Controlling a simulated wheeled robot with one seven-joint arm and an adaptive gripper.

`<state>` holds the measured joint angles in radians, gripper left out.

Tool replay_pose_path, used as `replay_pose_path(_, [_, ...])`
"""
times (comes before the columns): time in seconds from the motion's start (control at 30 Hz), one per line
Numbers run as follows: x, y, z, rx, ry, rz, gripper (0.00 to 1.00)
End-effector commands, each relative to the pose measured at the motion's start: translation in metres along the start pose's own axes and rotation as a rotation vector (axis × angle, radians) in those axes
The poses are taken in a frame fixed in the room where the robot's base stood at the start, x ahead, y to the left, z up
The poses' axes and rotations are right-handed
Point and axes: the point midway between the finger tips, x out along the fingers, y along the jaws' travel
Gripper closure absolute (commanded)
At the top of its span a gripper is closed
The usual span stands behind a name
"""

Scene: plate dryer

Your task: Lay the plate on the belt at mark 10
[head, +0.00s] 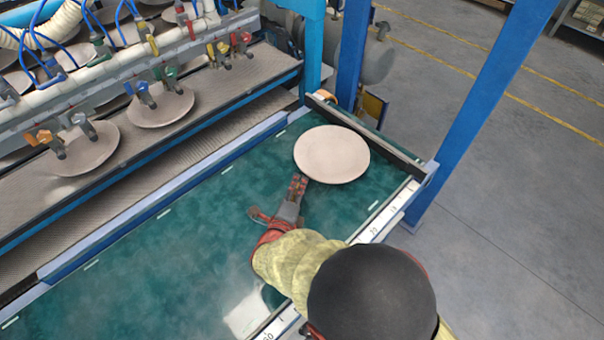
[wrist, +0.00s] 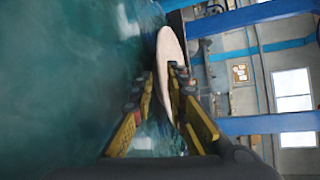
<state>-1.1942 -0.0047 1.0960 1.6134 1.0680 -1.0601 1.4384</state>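The plate (head: 332,154) is round and pale pinkish. In the head view it is at the far right end of the green belt (head: 140,265); I cannot tell whether it rests flat on it. My gripper (head: 277,200) is at the plate's near edge, with its fingers spread. One fingertip meets the plate's rim, the other is off to the left over the belt. In the wrist view the plate (wrist: 168,62) shows nearly edge-on between the open fingers of my gripper (wrist: 162,88), close to the right finger and apart from the left.
A numbered white scale strip (head: 376,231) runs along the belt's right edge. A dryer rack with several plates (head: 160,106) and coloured valves stands at the left. Blue posts (head: 480,110) rise beyond the belt's end. The belt's left part is clear.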

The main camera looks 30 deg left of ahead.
Motion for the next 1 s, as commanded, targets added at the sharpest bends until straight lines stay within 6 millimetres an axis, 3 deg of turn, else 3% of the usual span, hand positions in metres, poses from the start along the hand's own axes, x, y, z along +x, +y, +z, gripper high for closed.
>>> replay_pose_path(0.23, [-0.026, 0.0, 0.001, 0.0, -0.001, 0.0, 0.85])
replay_pose_path(0.53, [-0.028, -0.001, 0.0, 0.001, 0.001, 0.001, 0.85])
replay_pose_path(0.63, [-0.023, -0.011, 0.001, -0.01, -0.006, 0.014, 0.85])
replay_pose_path(0.77, [-0.006, -0.047, -0.001, -0.068, -0.035, 0.071, 0.85])
replay_pose_path(0.9, [0.008, -0.105, -0.014, -0.198, -0.101, 0.153, 0.85])
replay_pose_path(1.0, [0.007, -0.146, -0.032, -0.316, -0.153, 0.2, 0.85])
